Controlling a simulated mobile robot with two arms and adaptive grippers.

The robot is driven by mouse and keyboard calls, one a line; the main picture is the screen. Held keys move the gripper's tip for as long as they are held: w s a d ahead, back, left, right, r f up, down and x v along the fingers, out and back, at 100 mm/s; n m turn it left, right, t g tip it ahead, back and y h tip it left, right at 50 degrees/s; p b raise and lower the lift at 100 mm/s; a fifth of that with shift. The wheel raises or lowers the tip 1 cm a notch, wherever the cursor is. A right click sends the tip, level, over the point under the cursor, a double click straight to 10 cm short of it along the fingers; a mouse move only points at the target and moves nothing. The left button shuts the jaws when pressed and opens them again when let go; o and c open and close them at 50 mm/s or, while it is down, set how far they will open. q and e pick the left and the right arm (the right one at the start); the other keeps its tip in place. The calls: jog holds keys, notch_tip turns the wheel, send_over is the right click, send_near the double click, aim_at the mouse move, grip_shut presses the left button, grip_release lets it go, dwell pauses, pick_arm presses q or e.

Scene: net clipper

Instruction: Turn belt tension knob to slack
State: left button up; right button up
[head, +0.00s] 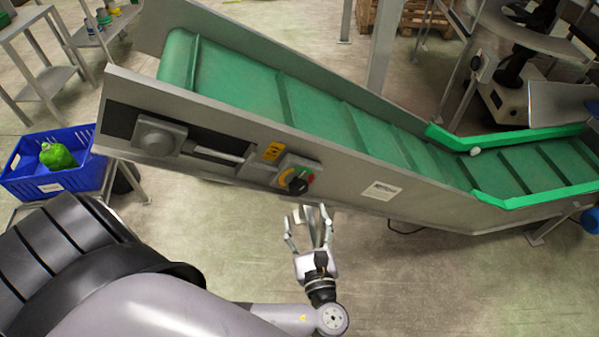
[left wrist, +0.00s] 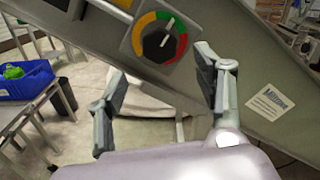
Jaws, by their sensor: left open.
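The belt tension knob (head: 297,185) is a black round knob on a grey plate on the conveyor's side panel. My left gripper (head: 308,212) is open and empty, just below the knob in the head view. In the left wrist view its two fingers (left wrist: 160,85) stand apart, below and to either side of the knob, not touching it. My right gripper is not in view.
The conveyor with a green belt (head: 310,105) slopes down to the right. A tensioner block (head: 158,136) with a rod sits left of the knob. A blue crate (head: 85,178) holding a green item stands at the left. The floor below the conveyor is mostly clear.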

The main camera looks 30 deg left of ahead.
aim_at(299, 192)
pick_arm(q)
jog(key=p+x, duration=0.1)
jog(key=x, duration=0.7)
jog(key=shift+w+a+f+p, duration=0.15)
jog(key=shift+w+p, duration=0.1)
jog(key=shift+p, duration=0.15)
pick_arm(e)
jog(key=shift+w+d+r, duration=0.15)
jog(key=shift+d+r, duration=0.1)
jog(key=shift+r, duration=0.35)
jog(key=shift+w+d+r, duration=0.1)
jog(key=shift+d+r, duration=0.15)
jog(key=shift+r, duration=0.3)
pick_arm(q)
jog(key=shift+c, duration=0.6)
jog(key=c, duration=1)
jog(key=shift+c, duration=0.2)
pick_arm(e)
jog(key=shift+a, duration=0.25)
pick_arm(q)
jog(key=shift+n, duration=0.3)
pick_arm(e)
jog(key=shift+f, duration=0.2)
